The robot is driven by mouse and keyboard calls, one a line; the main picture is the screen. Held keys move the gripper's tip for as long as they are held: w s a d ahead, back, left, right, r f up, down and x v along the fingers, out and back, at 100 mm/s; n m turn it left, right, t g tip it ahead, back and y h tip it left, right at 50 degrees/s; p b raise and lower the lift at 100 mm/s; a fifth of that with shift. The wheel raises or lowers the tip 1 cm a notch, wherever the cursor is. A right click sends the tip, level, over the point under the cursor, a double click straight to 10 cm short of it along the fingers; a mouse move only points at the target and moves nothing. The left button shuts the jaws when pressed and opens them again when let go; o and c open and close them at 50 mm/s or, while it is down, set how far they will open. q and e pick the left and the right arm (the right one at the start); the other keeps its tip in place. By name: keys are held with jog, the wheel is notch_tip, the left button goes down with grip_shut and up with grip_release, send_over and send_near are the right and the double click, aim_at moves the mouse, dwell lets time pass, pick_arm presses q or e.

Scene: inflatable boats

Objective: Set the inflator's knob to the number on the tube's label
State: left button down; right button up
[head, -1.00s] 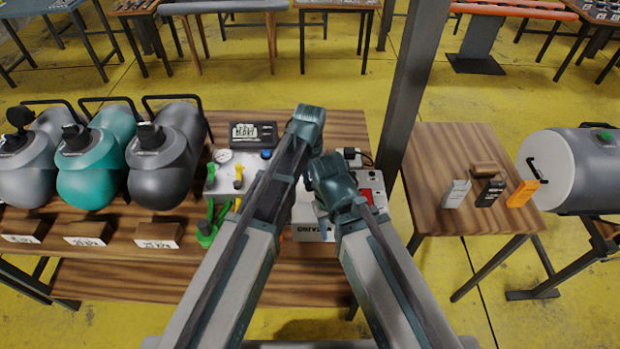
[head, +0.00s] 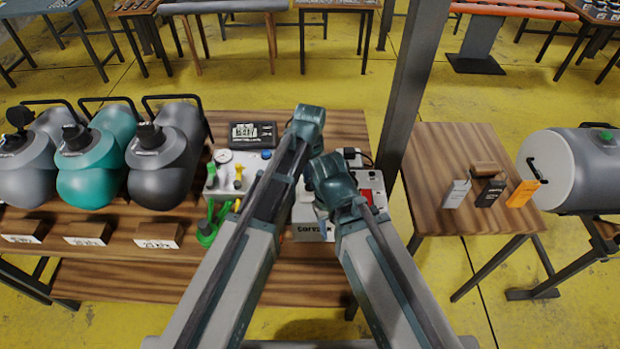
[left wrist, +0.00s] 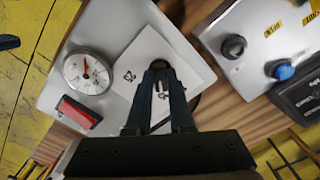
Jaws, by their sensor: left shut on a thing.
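The inflator is a white box (head: 305,212), partly hidden by my arms in the head view. Its top shows in the left wrist view (left wrist: 125,45), with a white dial plate (left wrist: 140,62) and dark knob (left wrist: 160,68). My left gripper (left wrist: 161,76) is shut on the knob, its fingers hiding much of it and the marks beneath. I cannot read the setting. In the head view, my arms hide the left gripper's jaws. Grey, teal (head: 88,170) and dark tubes stand at left with label cards (head: 158,236); their writing is too small to read. My right gripper is not visible.
Beside the inflator's knob are a gauge (left wrist: 87,72) and red switch (left wrist: 77,113). A dark post (head: 412,90) rises behind right. A grey cylinder (head: 570,170) lies far right.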

pick_arm(q)
jog(key=c, duration=0.8)
grip_release()
notch_tip(320, 180, up, 14)
jog(key=p, duration=1.4)
jog(key=shift+f, duration=0.15)
jog(key=s+a+f+n+b, duration=0.2)
jog(key=s+a+f+b, duration=0.1)
jog(key=s, duration=0.5)
jog(key=s+a+f+n+y+b, duration=0.1)
jog(key=s+a+f+n+b, duration=0.1)
jog(key=s+f+b, duration=0.4)
jog(key=shift+s+a+f+b, duration=0.2)
jog(key=shift+s+a+b, duration=0.3)
jog(key=shift+s, duration=0.75)
